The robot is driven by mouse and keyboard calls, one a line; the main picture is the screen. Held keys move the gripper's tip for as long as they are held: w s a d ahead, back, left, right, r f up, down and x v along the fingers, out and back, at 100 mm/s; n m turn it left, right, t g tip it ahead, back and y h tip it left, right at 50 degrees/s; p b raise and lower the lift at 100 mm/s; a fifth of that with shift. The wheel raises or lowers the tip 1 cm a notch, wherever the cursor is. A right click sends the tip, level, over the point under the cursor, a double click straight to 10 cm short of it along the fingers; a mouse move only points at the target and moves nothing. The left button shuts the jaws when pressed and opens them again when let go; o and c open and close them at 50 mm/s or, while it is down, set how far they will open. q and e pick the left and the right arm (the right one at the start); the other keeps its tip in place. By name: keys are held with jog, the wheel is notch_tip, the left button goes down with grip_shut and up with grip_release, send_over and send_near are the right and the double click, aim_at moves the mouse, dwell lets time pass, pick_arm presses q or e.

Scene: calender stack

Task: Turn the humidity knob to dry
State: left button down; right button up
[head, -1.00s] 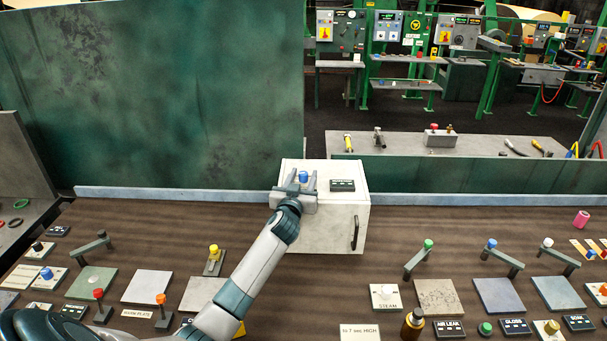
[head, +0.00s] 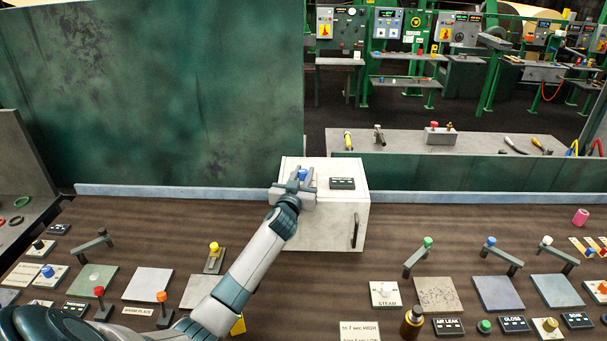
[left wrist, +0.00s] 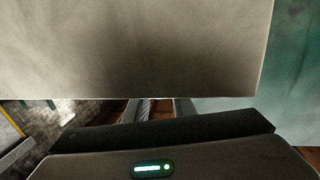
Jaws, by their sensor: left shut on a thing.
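A blue knob (head: 303,173) stands on top of a white box (head: 325,168) at the middle of the table. My left gripper (head: 302,181) comes over the box's left front part and is shut on the blue knob; its fingers hide part of it. A dark label plate (head: 342,183) lies on the box top, right of the knob; its text is too small to read. In the left wrist view a pale surface fills the upper part, and the knob does not show. My right gripper is not in view.
The box has a dark handle (head: 355,231) on its front. Levers, coloured knobs and plates stand on the brown table to both sides, with a STEAM switch (head: 385,294) and a brown bottle (head: 412,322) at front right. A green wall (head: 150,95) rises behind.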

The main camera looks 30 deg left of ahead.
pick_arm(q)
jog(key=shift+h, duration=0.3)
jog(key=shift+a+r+m+t+h+p, duration=0.1)
jog(key=shift+m+t+h+p, duration=0.4)
jog(key=shift+m+h, duration=1.1)
jog(key=shift+h, duration=0.4)
jog(key=shift+m+h, duration=0.6)
jog(key=shift+h, duration=0.5)
jog(key=m+h+b, duration=0.1)
jog(key=m+h, duration=0.1)
jog(key=shift+f+h, duration=0.2)
jog(key=shift+h, duration=0.2)
jog(key=shift+m+g+h+b, duration=0.5)
jog(key=shift+m+h+b, duration=0.1)
jog(key=shift+h+b, duration=0.4)
jog(key=m+g+h+b, duration=0.2)
jog(key=h+b, duration=0.1)
jog(key=b, duration=0.1)
jog(key=m+g+h+b, duration=0.1)
jog(key=m+h+b, duration=0.1)
jog(key=h+b, duration=0.1)
jog(key=shift+f+m+g+b, duration=0.15)
jog(key=shift+m+g+b, duration=0.25)
jog(key=shift+b, duration=0.2)
jog(key=shift+r+m+g+h+b, duration=0.25)
jog(key=shift+m+g+h+b, duration=0.4)
jog(key=shift+h+b, duration=0.3)
